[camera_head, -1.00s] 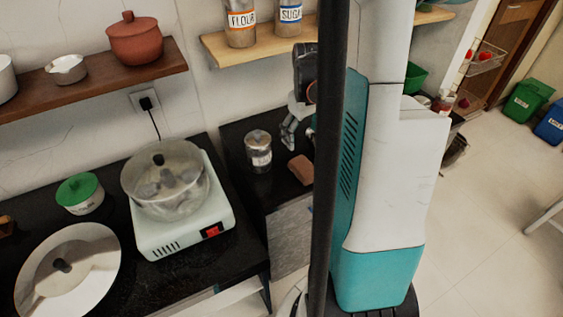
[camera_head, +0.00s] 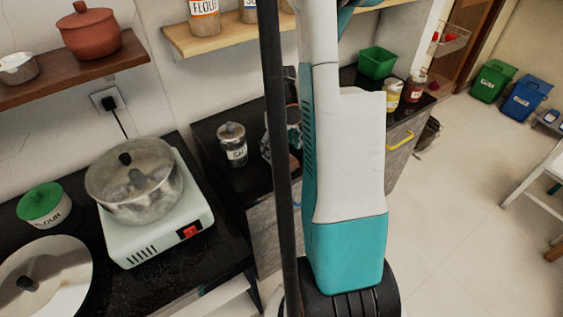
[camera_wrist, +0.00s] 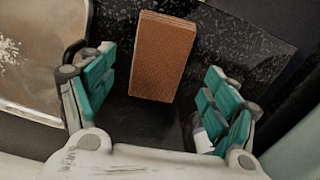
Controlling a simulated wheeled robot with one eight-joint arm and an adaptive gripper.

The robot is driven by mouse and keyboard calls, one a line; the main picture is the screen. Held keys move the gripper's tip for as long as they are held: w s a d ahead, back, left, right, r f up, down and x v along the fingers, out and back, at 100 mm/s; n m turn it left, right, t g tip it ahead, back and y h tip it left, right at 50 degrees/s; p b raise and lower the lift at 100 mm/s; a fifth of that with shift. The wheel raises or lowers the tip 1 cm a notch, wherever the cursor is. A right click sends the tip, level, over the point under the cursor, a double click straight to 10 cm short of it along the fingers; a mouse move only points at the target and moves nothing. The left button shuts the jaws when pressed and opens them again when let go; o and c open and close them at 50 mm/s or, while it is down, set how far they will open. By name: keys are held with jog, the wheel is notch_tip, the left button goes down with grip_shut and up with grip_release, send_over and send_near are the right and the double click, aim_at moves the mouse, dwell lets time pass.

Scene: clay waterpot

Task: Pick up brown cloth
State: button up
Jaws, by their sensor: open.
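The brown cloth (camera_wrist: 162,55) is a folded, flat-sided block on the dark speckled counter, seen in the wrist view. In the head view only a small part of the cloth (camera_head: 296,161) shows beside the dark pole. My gripper (camera_wrist: 160,82) is open, with its teal-padded fingers to the left and right of the cloth's near part. I see a gap on both sides and no contact. In the head view my gripper (camera_head: 267,147) is mostly hidden behind the pole.
A salt jar (camera_head: 232,144) stands on the counter left of my gripper. A wooden shelf (camera_head: 210,38) is above. A green bin (camera_head: 377,62) and jars are at the right.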

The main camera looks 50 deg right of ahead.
aim_at(281, 155)
notch_tip(281, 155, down, 3)
jog(key=shift+d+f+b, duration=0.1)
jog(key=shift+b, duration=0.4)
jog(key=c, duration=1.1)
jog(key=shift+r, duration=0.2)
notch_tip(281, 155, up, 20)
jog(key=p, duration=0.7)
